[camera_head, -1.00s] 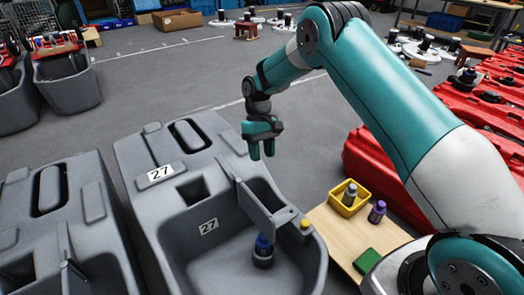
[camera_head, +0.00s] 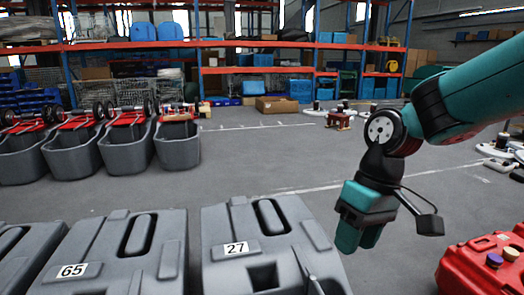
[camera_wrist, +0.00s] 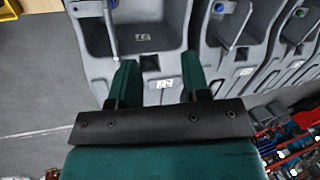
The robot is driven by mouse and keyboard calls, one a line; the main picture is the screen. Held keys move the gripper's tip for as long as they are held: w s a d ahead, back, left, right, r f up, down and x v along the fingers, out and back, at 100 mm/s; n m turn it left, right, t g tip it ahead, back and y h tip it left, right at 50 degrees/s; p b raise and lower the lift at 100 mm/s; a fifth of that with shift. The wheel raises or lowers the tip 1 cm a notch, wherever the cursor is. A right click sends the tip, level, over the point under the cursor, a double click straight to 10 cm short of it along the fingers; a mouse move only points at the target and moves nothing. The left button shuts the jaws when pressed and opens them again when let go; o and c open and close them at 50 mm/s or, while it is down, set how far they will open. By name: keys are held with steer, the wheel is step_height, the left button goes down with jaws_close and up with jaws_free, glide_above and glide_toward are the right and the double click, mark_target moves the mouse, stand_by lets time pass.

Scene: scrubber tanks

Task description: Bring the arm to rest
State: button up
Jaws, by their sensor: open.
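My gripper (camera_head: 359,236) hangs from my bent teal arm on the right of the head view, fingers pointing down, to the right of the grey tank marked 27 (camera_head: 225,268). In the wrist view my gripper (camera_wrist: 158,82) has its two teal fingers apart with nothing held between them. Beyond the fingers lies the grey tank 27 (camera_wrist: 95,42), with its open basin at the top of the picture.
A grey tank marked 65 (camera_head: 110,265) stands left of tank 27. Red tanks (camera_head: 483,268) stand at the lower right. Grey bins (camera_head: 178,150) with red trolleys and tall shelving (camera_head: 250,60) are farther back. The middle floor (camera_head: 270,165) is clear.

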steer(key=s+r+n+t+y, duration=0.1)
steer(key=s+r+t+y, duration=0.15)
steer(key=s, duration=1.25)
step_height(320, 180, up, 23)
steer(key=p, duration=2.3)
steer(key=shift+s+a+g+h, duration=0.15)
steer(key=shift+a+g+h, duration=0.25)
steer(key=shift+g+h, duration=0.05)
